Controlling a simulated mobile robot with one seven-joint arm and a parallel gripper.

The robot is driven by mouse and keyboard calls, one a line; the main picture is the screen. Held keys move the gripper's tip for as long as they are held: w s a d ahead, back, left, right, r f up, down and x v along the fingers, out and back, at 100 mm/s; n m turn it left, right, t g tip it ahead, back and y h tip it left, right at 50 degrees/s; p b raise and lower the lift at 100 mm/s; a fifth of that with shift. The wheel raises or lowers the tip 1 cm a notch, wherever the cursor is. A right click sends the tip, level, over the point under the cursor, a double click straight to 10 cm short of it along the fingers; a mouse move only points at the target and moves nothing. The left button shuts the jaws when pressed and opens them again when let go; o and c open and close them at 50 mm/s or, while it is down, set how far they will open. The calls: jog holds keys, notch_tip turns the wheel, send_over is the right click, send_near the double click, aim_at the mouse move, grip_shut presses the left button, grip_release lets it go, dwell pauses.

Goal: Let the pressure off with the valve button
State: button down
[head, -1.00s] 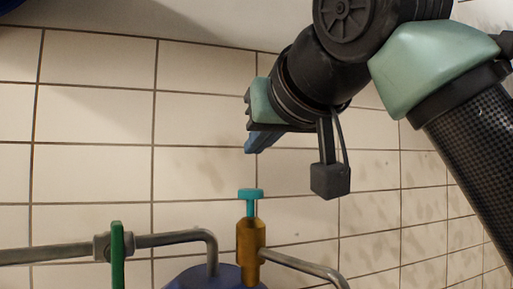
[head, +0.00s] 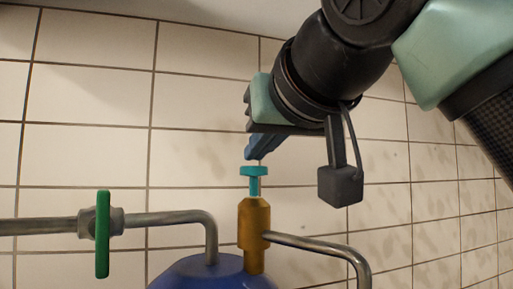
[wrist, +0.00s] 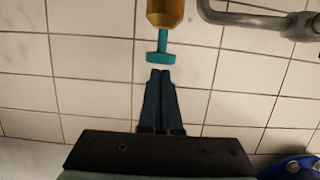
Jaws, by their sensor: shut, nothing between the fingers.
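The valve button (head: 254,171) is a teal cap on a thin teal stem, on top of a brass valve body (head: 254,222). In the wrist view the teal button (wrist: 161,57) appears just beyond my fingertips, with the brass body (wrist: 166,12) at the top edge. My gripper (head: 250,157) is shut and empty, its blue fingers angled down. In the head view its tips are close above the cap, with a very small gap at most; I cannot tell if they touch. In the wrist view the closed fingertips (wrist: 160,73) lie in line with the cap.
The brass valve stands on a blue tank (head: 205,272). A grey pipe (head: 325,248) leaves it to the right. Another pipe (head: 170,217) with a green handle (head: 102,235) runs left. A tiled wall (head: 90,100) stands behind; the space left of my gripper is free.

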jog(key=shift+w+f+b, duration=0.15)
jog(key=shift+f+b, duration=0.9)
jog(key=shift+f, duration=0.3)
dwell(3.3)
jog(key=shift+r+p, duration=0.55)
jog(key=shift+p, duration=0.2)
notch_tip(320, 180, up, 3)
jog(key=p, duration=0.3)
jog(key=shift+w+a+r+p, duration=0.1)
jog(key=shift+r+p, duration=0.05)
jog(key=shift+p, duration=0.15)
jog(key=v, duration=1)
jog(key=shift+b, duration=0.45)
dwell(0.4)
